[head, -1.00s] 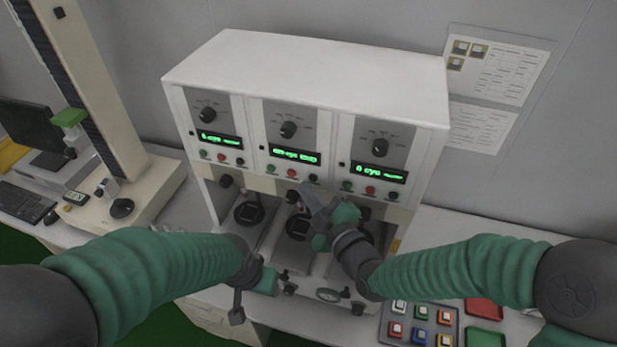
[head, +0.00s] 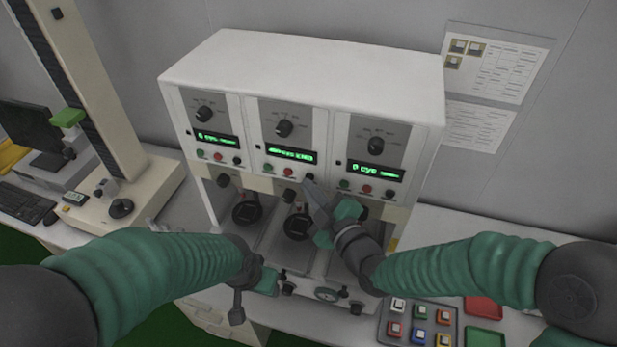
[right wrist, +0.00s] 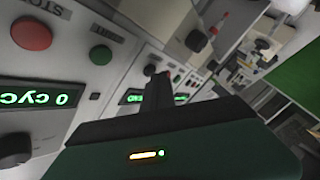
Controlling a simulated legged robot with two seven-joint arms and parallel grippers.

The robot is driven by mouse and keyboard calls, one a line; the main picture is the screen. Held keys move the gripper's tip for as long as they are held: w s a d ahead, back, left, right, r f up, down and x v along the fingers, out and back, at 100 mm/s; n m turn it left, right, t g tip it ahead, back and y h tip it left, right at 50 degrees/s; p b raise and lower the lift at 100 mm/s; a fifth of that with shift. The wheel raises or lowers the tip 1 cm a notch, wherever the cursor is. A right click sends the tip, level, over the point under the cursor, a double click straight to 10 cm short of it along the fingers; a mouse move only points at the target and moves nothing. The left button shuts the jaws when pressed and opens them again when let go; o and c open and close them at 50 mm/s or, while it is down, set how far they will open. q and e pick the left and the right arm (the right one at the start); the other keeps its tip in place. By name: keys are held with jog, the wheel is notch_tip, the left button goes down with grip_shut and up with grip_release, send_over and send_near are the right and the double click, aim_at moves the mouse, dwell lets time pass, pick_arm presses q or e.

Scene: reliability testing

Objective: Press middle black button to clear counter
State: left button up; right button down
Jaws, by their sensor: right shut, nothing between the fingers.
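The white test machine (head: 300,60) has three panels, each with a knob, a green display and a row of green, red and black buttons. The middle panel's black button (head: 311,176) is at the right end of its row, below the middle display (head: 291,155). My right gripper (head: 309,184) is shut and empty, with its tips at or just below this button; I cannot tell if they touch. In the right wrist view the shut fingers (right wrist: 158,88) point at the middle panel, and the button is hidden.
Below the panels are test bays with dark round fixtures (head: 297,226). A tray of coloured buttons (head: 415,325) lies at the lower right. A tall column stand (head: 120,100) and a monitor (head: 30,130) stand at the left.

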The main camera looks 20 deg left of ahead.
pick_arm(q)
jog(key=shift+d, duration=0.3)
pick_arm(e)
jog(key=shift+d, duration=0.25)
pick_arm(q)
jog(key=shift+a, duration=0.15)
pick_arm(e)
jog(key=shift+a, duration=0.15)
pick_arm(q)
jog(key=shift+a+f, duration=0.1)
jog(key=shift+a, duration=0.15)
pick_arm(e)
jog(key=shift+w+a, duration=0.25)
pick_arm(q)
jog(key=shift+d+f, duration=0.1)
jog(key=shift+d, duration=0.05)
pick_arm(e)
jog(key=shift+w+d, duration=0.15)
jog(key=shift+d, duration=0.05)
pick_arm(q)
jog(key=shift+f+b, duration=0.3)
jog(key=shift+b, duration=0.2)
pick_arm(e)
jog(key=shift+s+a, duration=0.2)
jog(key=shift+s, duration=0.65)
